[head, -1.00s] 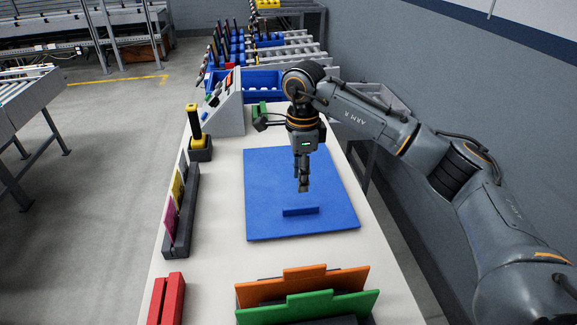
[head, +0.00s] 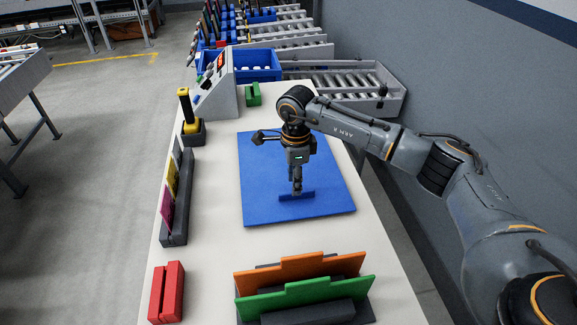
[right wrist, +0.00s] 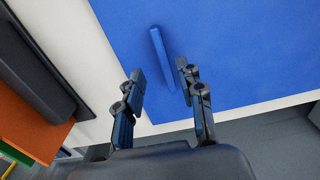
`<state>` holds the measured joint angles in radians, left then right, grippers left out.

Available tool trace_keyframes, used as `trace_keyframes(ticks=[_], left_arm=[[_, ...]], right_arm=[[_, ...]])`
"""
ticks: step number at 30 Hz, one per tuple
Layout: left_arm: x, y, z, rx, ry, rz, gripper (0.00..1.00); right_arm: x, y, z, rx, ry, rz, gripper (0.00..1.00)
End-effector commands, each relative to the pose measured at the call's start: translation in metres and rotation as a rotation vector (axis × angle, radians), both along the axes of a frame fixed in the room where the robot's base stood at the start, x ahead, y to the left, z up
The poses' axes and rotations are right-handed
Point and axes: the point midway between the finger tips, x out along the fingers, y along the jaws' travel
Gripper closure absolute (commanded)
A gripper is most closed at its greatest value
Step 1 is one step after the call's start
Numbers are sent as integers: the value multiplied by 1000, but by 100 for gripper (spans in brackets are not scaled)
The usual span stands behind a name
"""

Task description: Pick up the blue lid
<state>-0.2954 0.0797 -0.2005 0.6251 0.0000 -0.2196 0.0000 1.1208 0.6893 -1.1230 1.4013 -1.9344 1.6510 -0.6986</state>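The blue lid (head: 270,165) is a flat blue panel lying on the white table, with a thin upright ridge handle (head: 322,196) near its front edge. In the right wrist view, the handle (right wrist: 158,52) shows as a narrow bar on the lid (right wrist: 230,60). My right gripper (head: 297,189) points down at the handle in the head view. In the right wrist view, its two fingers (right wrist: 163,82) are apart with nothing between them; the handle lies just beyond, roughly in line with the gap. I cannot tell if the fingertips touch it. My left gripper is not in view.
Orange (head: 285,275) and green (head: 320,291) panels stand upright in a dark rack in front of the lid. A red block (head: 167,291), a dark holder with coloured plates (head: 173,205) and a yellow-topped handle (head: 187,108) line the left. A grey wall is at right.

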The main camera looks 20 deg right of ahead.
Motion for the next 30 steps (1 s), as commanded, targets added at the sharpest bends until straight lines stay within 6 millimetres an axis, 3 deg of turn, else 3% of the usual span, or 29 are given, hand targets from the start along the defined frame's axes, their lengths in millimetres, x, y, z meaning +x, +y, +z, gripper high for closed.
trace_keyframes(ticks=[4, 9, 17, 21, 23, 30], left_arm=[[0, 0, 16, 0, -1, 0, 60], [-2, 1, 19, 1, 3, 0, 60], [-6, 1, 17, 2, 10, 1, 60], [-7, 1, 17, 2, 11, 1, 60], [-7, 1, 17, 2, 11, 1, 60], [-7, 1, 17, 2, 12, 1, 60]], right_arm=[[2, -8, -20, 0, 6, -2, 62], [3, -8, -40, 0, 3, -1, 62], [3, -8, -43, -1, 1, 0, 62], [3, -8, -43, -1, 1, 0, 91], [3, -8, -43, -1, 1, 0, 100], [3, -8, -43, -1, 1, -1, 100]])
